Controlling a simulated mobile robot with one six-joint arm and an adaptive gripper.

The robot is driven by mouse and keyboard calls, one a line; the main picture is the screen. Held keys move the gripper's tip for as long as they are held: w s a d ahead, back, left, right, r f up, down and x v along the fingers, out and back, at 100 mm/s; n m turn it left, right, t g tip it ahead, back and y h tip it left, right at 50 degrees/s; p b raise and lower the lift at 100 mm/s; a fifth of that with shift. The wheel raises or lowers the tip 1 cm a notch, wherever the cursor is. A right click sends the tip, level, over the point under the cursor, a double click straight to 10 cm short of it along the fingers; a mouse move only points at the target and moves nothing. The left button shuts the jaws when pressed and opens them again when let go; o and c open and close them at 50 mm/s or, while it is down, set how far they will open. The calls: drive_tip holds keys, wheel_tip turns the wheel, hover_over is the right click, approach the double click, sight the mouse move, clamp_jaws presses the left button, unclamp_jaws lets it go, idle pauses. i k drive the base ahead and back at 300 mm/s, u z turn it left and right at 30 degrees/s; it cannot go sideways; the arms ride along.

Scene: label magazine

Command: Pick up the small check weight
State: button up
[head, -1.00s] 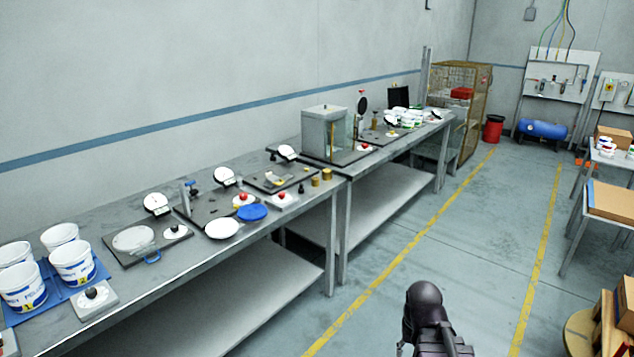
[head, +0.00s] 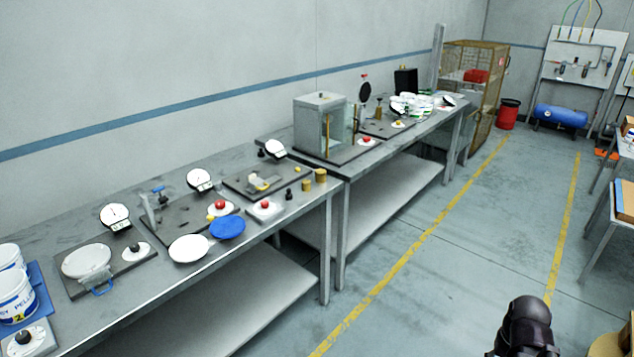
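Two brass cylindrical weights stand upright near the front right corner of the nearer bench: a shorter one (head: 307,185) and, just right of it, a slightly taller one (head: 321,176). A small black piece (head: 289,194) stands to their left. I cannot tell for certain which of these is the small check weight. Nothing touches the brass weights. My gripper's fingers are not visible; only a dark part of my arm shows at the lower right, over the floor and well away from the bench.
The nearer bench (head: 60,229) carries dial scales, a white button unit with a red knob (head: 265,209), a blue disc (head: 228,227), a white disc (head: 188,248) and buckets (head: 15,292). A glass-sided case (head: 322,125) stands behind the weights. The aisle floor (head: 440,265) is clear.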

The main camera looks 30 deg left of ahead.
sight(306, 184)
drive_tip(key=z, duration=0.35)
drive_tip(key=i, duration=2.25)
drive_tip(key=u, duration=1.25)
drive_tip(key=i, duration=0.85)
drive_tip(key=u, duration=0.55)
